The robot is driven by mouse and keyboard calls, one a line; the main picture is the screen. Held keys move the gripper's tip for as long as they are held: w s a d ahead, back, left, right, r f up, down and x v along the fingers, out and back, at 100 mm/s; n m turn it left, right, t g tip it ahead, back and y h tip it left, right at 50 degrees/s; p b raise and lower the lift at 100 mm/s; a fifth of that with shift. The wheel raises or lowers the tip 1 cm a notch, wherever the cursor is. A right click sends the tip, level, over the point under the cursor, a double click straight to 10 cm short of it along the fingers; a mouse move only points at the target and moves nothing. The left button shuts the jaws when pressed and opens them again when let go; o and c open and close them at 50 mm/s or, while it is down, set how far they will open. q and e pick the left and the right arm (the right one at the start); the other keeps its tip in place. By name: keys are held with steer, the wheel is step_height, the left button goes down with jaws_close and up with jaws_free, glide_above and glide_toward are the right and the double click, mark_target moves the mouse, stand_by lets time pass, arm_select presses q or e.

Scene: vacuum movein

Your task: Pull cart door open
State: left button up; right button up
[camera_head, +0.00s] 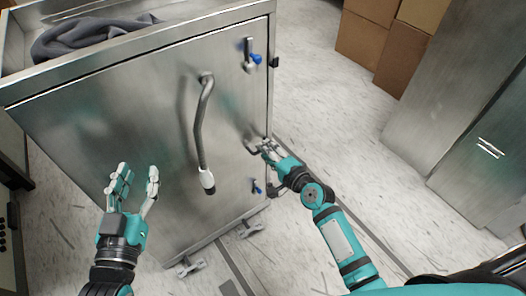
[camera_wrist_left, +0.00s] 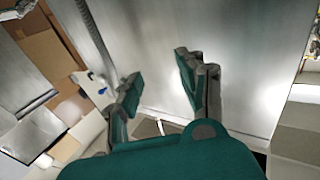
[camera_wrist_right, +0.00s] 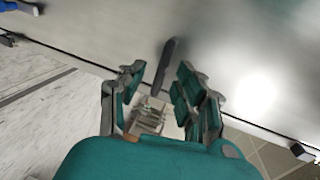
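The cart door (camera_head: 150,110) is a brushed-steel panel that looks closed against the cart. A long bent grey handle (camera_head: 200,125) runs down its middle. A short latch handle (camera_head: 251,147) sits near its right edge, and a dark bar, apparently this latch, shows in the right wrist view (camera_wrist_right: 165,65). My right gripper (camera_head: 268,152) is at the latch. Its fingers are apart, with the bar just beyond and between the tips; I cannot tell whether they touch it. My left gripper (camera_head: 138,178) is open and empty in front of the door's lower left.
Blue-tipped latches (camera_head: 255,58) and (camera_head: 257,187) sit at the door's right edge. Grey cloth (camera_head: 90,35) lies in the cart's open top. Cardboard boxes (camera_head: 362,40) and steel cabinets (camera_head: 440,90) stand to the right. Speckled floor (camera_head: 320,110) is clear between them and the cart.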

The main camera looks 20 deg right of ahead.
arm_select(q)
steer(key=shift+d+r+t, duration=0.2)
steer(key=shift+r+t, duration=0.6)
steer(key=shift+r, duration=0.4)
arm_select(e)
steer(key=shift+x, duration=1.05)
jaws_close()
